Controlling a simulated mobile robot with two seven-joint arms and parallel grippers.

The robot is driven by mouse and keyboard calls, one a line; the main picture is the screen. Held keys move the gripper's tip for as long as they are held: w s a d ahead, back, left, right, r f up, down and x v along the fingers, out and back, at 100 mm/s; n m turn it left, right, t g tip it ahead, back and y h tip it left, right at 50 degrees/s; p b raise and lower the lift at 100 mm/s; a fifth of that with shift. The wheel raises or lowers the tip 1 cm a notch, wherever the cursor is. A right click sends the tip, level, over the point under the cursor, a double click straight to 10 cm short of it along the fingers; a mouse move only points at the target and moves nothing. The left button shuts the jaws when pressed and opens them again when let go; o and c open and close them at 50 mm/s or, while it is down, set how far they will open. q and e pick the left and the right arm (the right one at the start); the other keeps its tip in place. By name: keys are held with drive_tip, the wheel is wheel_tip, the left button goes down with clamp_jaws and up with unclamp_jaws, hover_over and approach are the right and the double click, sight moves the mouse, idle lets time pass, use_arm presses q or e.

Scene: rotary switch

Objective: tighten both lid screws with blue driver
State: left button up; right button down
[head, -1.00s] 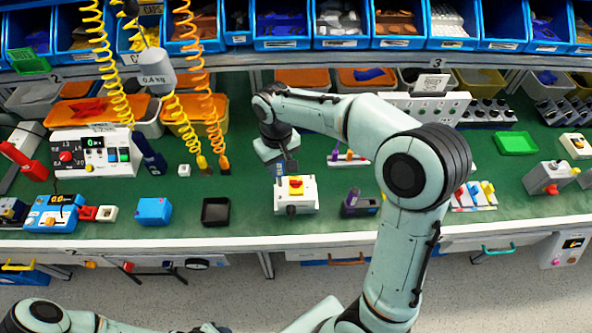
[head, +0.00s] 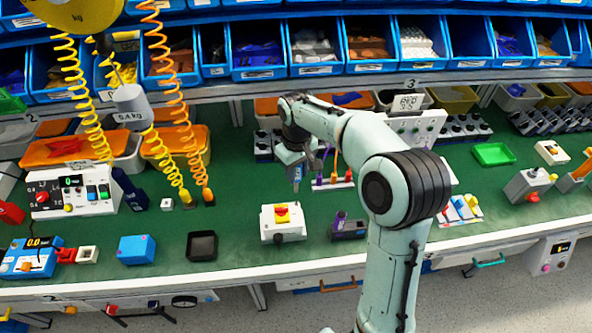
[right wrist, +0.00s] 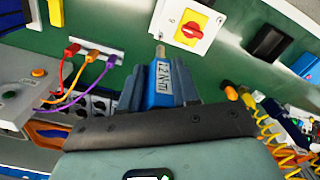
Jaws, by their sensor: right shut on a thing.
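The switch box (head: 268,228) is a white enclosure with a yellow plate and a red knob (head: 283,212) on top. It stands on the green bench and shows in the right wrist view (right wrist: 207,38), its top edge cut off. My right gripper (head: 297,176) is shut on the blue driver (right wrist: 159,88), marked 1.2 Nm. It is behind and slightly right of the box in the head view. The driver's metal tip (right wrist: 160,52) appears beside the box's near corner in the wrist view; I cannot tell its height. My left gripper is out of view.
A dark holder with a purple item (head: 346,229) stands close right of the box. A black tray (head: 202,246) and blue block (head: 136,249) are to its left. A strip of coloured plugs (head: 335,183) lies behind. Coiled hoses (head: 182,150) hang at the left.

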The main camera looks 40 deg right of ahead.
sight(297, 183)
drive_tip(key=f+b, duration=0.1)
drive_tip(key=f, duration=0.3)
drive_tip(key=shift+s+f+b, duration=0.2)
drive_tip(key=shift+f+b, duration=0.1)
drive_tip(key=shift+b, duration=0.1)
drive_tip(key=shift+f, duration=0.15)
drive_tip(key=n, duration=0.3)
drive_tip(key=shift+w, duration=0.15)
drive_tip(key=n+p, duration=0.1)
drive_tip(key=n, duration=0.3)
drive_tip(key=shift+w, duration=0.15)
drive_tip(key=n, duration=0.5)
drive_tip(key=n+p, duration=0.1)
drive_tip(key=n, duration=0.6)
drive_tip(key=shift+n, duration=0.4)
drive_tip(key=n+p, duration=0.1)
drive_tip(key=n, duration=0.2)
drive_tip(key=shift+n, duration=0.4)
drive_tip(key=n, duration=0.3)
drive_tip(key=shift+n, duration=0.4)
drive_tip(key=n, duration=0.3)
drive_tip(key=shift+p, duration=0.4)
drive_tip(key=shift+n, duration=0.8)
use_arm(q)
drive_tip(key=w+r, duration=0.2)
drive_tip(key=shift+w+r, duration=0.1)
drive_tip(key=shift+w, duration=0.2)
